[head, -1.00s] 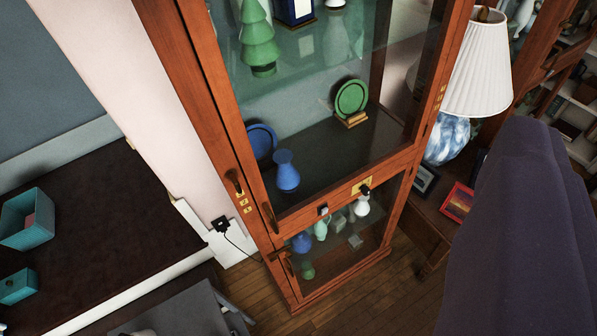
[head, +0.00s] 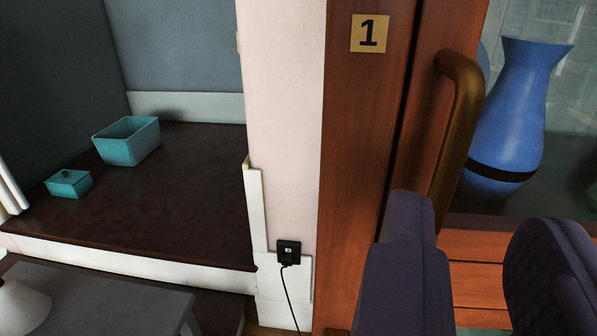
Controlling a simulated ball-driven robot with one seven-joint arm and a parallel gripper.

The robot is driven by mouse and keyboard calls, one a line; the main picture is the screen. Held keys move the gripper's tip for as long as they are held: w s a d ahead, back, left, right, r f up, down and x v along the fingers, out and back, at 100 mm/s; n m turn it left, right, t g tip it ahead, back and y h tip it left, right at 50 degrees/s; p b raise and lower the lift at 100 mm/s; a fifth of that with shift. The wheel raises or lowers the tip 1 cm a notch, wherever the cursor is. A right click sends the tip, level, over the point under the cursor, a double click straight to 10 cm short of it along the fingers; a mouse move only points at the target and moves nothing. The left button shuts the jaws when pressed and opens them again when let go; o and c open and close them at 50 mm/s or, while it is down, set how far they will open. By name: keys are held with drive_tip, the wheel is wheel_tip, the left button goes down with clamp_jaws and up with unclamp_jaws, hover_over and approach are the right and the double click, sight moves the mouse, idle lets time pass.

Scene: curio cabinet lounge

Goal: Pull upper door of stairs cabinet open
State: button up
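The wooden cabinet frame (head: 360,160) fills the middle of the view, with a brass plate (head: 370,33) marked "1". To its right is the upper door (head: 436,35), its wooden edge separated from the frame by a narrow dark seam; it looks closed. A bronze-coloured upright bar handle (head: 467,100) stands out from the door edge. My gripper (head: 468,215) shows as two dark purple fingers at lower right, spread apart with nothing between them. The handle's lower end lies close to the left fingertip in the picture; I cannot tell whether they touch.
A blue vase (head: 512,110) stands behind the door's glass. A black plug (head: 289,252) with a cord sits low on the pale wall. A grey table (head: 90,300) is at lower left.

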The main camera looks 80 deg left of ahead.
sight(453, 165)
drive_tip(key=b+x, duration=0.1)
drive_tip(key=x, duration=0.6)
drive_tip(key=shift+w+a, duration=0.1)
drive_tip(key=shift+a, duration=0.1)
clamp_jaws()
